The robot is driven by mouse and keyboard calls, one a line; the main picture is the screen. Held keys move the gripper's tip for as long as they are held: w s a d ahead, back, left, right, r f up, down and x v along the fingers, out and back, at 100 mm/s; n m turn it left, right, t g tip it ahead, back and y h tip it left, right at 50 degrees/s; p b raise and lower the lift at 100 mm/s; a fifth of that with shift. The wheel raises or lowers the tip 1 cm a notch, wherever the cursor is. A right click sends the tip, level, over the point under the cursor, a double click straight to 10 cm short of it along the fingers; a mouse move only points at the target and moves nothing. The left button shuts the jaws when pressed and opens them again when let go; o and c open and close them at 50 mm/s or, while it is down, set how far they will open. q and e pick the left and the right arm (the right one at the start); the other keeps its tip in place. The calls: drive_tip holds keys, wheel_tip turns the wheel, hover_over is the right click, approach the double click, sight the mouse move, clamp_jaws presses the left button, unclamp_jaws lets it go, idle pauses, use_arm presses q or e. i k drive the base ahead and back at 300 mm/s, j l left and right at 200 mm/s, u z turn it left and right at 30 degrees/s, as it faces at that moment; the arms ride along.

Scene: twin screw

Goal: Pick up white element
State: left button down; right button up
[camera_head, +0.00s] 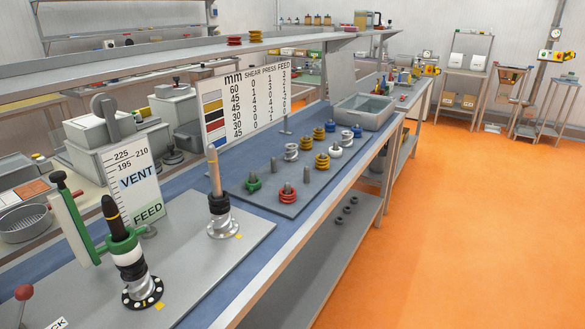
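A grey peg plate (262,193) lies on the blue bench top and carries coloured ring-like elements. A whitish, silvery element (291,151) stands at its back edge. Another whitish element (346,136) stands farther right. A white element (335,151) with some blue showing stands in front of that one. Too small to tell whether these are all the same white. A green element (252,182), a red element (288,194) and several yellow elements (322,161) share the plate. Neither of my grippers is in view.
A twin-shaft fixture with a green clamp (122,245) and a wooden-tipped shaft (215,175) stands on the near plate. A chart board (245,100) stands behind the elements. A grey bin (364,112) sits at the right end. Orange floor (450,220) is clear.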

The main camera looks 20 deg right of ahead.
sight(334, 155)
drive_tip(key=i+l+u, duration=0.1)
drive_tip(key=l, duration=0.3)
drive_tip(key=i+l+u, duration=0.1)
drive_tip(key=l, duration=0.35)
drive_tip(key=i+l+u, duration=0.1)
drive_tip(key=l, duration=0.3)
drive_tip(key=i+l+u, duration=0.1)
drive_tip(key=l, duration=0.35)
